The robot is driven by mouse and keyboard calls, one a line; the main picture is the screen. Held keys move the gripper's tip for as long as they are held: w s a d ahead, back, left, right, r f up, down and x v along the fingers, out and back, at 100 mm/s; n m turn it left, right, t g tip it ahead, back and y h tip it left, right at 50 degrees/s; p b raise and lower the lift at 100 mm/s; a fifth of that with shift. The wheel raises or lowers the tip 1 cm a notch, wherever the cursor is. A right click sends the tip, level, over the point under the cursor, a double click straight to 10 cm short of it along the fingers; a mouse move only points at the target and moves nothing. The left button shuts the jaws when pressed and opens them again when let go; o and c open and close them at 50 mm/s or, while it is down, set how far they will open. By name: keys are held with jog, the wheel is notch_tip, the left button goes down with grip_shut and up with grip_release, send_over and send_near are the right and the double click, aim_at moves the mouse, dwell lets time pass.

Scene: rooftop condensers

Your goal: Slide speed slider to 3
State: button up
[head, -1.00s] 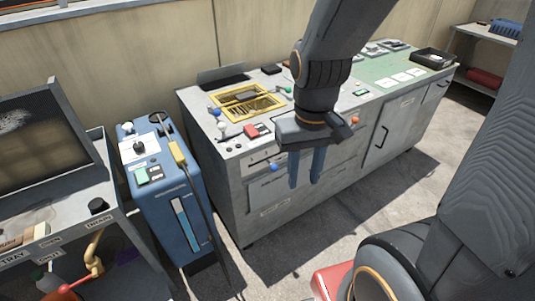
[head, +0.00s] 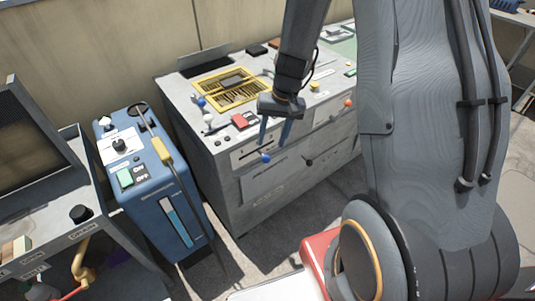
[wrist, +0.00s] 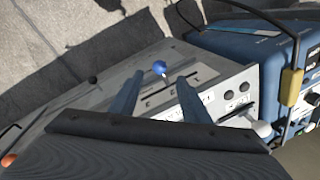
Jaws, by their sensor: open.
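The slider has a blue ball knob (head: 265,157) on the front face of the grey cabinet (head: 232,200). In the wrist view the blue knob (wrist: 159,67) stands on a thin stem over a slotted plate (wrist: 185,90), between my two fingertips and slightly beyond them. My gripper (head: 274,135) is open, with its blue fingers pointing down just above and around the knob's position. I cannot tell whether a finger touches the knob.
A blue unit (head: 150,185) with a yellow-handled cable stands left of the cabinet. The cabinet top holds a yellow-framed grille (head: 232,88), a red switch (head: 244,120) and small knobs. An orange knob (head: 348,103) sits further right on the front.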

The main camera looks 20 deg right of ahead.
aim_at(267, 156)
jog(key=f, duration=0.2)
jog(key=a+f, duration=0.1)
jog(key=f, duration=0.5)
jog(key=shift+w+a, duration=0.15)
jog(key=shift+w, duration=0.2)
grip_shut()
